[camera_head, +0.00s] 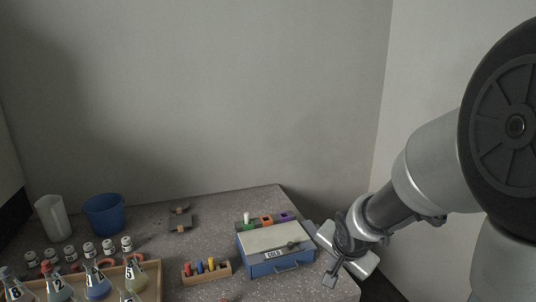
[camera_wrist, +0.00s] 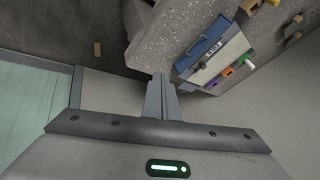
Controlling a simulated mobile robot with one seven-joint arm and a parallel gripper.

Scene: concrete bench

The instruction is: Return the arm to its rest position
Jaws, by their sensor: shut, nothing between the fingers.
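My gripper (camera_head: 331,276) hangs over the right edge of the bench in the head view, just right of the blue box and apart from it. In the wrist view its fingers (camera_wrist: 161,84) are shut together with nothing between them. My arm comes in from the right side of the head view. The bench (camera_head: 215,246) has a speckled concrete top.
A blue box labelled COLD (camera_head: 281,262) stands near the bench's right end. Coloured blocks (camera_head: 266,220) sit behind it. A small wooden rack (camera_head: 207,271), flasks (camera_head: 95,283), small jars (camera_head: 88,250), a blue bucket (camera_head: 104,214) and a white cup (camera_head: 51,216) stand further left.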

